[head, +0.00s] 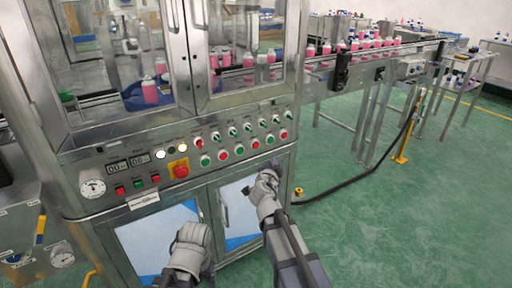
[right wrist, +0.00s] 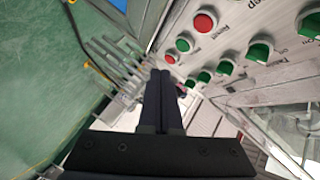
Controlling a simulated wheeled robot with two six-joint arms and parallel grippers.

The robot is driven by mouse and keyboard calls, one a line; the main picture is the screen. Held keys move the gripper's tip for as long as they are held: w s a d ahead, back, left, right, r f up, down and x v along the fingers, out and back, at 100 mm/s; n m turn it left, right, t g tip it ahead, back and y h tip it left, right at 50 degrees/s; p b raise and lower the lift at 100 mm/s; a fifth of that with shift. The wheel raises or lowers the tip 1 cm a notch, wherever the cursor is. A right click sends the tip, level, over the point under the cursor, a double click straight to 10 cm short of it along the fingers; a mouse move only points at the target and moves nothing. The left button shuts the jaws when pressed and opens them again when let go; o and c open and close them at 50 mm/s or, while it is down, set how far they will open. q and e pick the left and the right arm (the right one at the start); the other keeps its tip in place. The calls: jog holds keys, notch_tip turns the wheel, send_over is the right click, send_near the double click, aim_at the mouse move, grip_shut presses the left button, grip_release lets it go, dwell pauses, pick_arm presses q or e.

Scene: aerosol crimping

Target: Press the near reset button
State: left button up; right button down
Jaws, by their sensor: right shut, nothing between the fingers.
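The control panel (head: 220,148) on the machine front carries a row of red and green push buttons below a row of green knobs. I cannot read which button is the reset one. The panel's right-end red button (head: 283,134) also shows in the right wrist view (right wrist: 171,58), with a green button (right wrist: 184,42) and a larger-looking red one (right wrist: 205,20) beside it. My right gripper (head: 273,167) is shut and empty, below the panel's right end. Its fingertips (right wrist: 160,74) appear close to the end red button; contact cannot be told. My left gripper (head: 190,236) is low before the cabinet; its fingers are unclear.
A red emergency knob (head: 181,170) and a gauge (head: 92,186) sit on the panel's left. Cabinet doors (head: 155,236) are below. A conveyor (head: 372,60) with pink bottles runs at the back right.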

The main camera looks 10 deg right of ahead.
jog(key=shift+w, duration=0.15)
send_near(259, 146)
jog(key=shift+s+d+f+x, duration=0.1)
jog(key=shift+d+x, duration=0.05)
jog(key=shift+x, duration=0.7)
jog(key=shift+s+d+f+x, duration=0.1)
jog(key=shift+d+x, duration=0.1)
jog(key=shift+x, duration=0.7)
jog(key=shift+s+d+x, duration=0.1)
jog(key=shift+d+x, duration=0.05)
jog(key=shift+x, duration=0.7)
jog(key=shift+w, duration=0.15)
jog(key=shift+w+a, duration=0.15)
jog(key=shift+w, duration=0.15)
jog(key=shift+w+a, duration=0.15)
jog(key=shift+w, duration=0.25)
dwell(0.5)
jog(key=shift+s, duration=0.15)
jog(key=shift+s+d, duration=0.3)
jog(key=shift+s, duration=0.35)
